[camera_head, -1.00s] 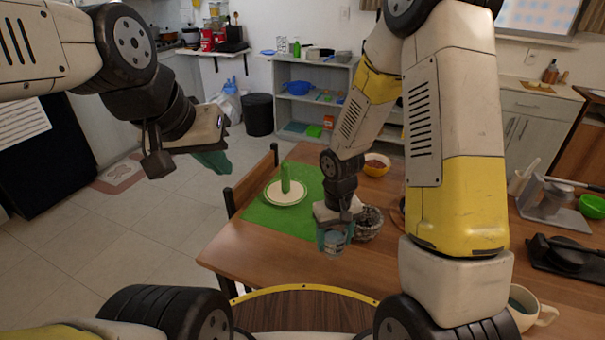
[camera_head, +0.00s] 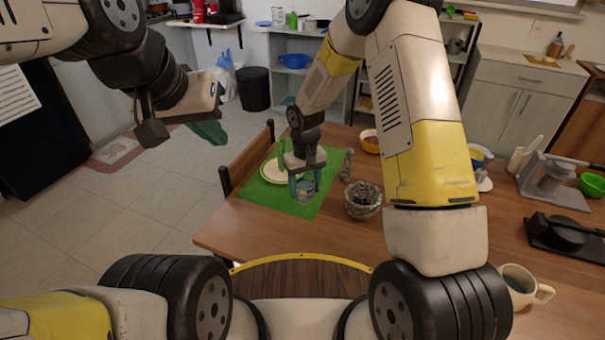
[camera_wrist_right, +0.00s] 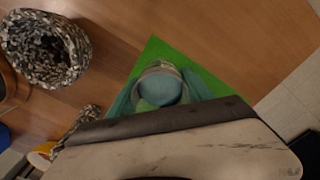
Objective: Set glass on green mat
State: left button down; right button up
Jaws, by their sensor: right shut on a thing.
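The clear glass (camera_head: 305,191) is between the teal fingers of my right gripper (camera_head: 303,184), which is shut on it. It is upright over the right part of the green mat (camera_head: 262,194); I cannot tell if its base touches the mat. In the right wrist view the glass (camera_wrist_right: 162,84) shows its round rim between the fingers, with the mat (camera_wrist_right: 153,50) around it. My left gripper (camera_head: 208,130) hangs empty over the floor, left of the table; its finger gap is not clear.
A dark speckled bowl (camera_head: 362,202) stands on the table to the right of the mat, with a small grey shaker (camera_head: 346,165) behind. A mug (camera_head: 522,287) is at front right. The table's front middle is clear.

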aim_at(303, 193)
jog(key=shift+w+a, duration=0.35)
jog(key=shift+w, duration=0.4)
jog(key=shift+f, duration=1.8)
jog(key=shift+f, duration=0.15)
jog(key=o, duration=1.7)
